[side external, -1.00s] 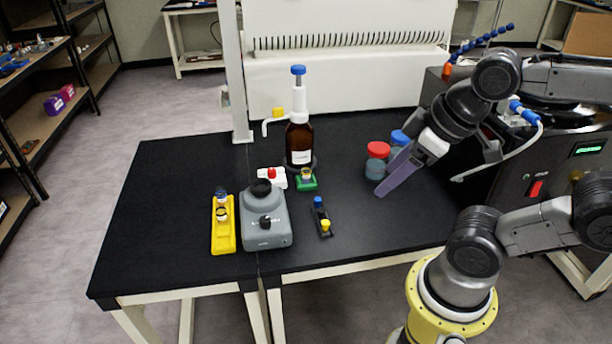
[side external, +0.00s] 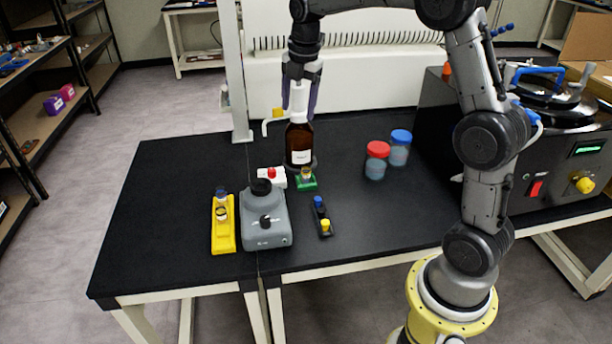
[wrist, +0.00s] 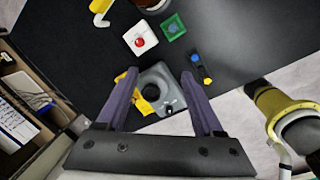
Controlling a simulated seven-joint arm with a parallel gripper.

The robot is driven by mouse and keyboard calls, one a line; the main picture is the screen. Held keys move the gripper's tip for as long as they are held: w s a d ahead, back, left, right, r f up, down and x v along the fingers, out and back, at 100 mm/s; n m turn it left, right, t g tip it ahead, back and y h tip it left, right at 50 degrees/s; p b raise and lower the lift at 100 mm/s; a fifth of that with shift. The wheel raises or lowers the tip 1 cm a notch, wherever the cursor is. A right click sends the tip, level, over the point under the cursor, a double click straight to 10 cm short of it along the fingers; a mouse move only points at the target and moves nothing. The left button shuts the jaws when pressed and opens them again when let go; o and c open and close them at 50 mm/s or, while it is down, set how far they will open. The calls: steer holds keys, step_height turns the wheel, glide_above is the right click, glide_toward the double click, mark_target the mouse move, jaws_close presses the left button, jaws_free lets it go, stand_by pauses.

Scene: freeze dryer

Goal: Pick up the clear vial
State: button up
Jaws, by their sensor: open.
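A small clear vial (side external: 222,213) appears to stand in the yellow rack (side external: 224,240) at the left, next to another small piece with a dark blue top. The yellow rack (wrist: 145,103) is partly hidden behind a finger in the wrist view. Another small vial (side external: 306,174) sits in the green holder (side external: 306,184); its contents are too small to tell.
The grey mixer (side external: 266,228) stands right of the yellow rack. Red-lidded (side external: 376,160) and blue-lidded (side external: 400,148) jars stand right. The left tabletop is clear.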

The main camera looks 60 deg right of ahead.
steer(key=m+g, duration=0.1)
steer(key=g, duration=0.1)
glide_above(306, 167)
step_height(306, 167, down, 10)
step_height(306, 167, down, 7)
steer(key=shift+d+r, duration=0.1)
steer(key=shift+d, duration=0.05)
steer(key=shift+f, duration=3)
jaws_close()
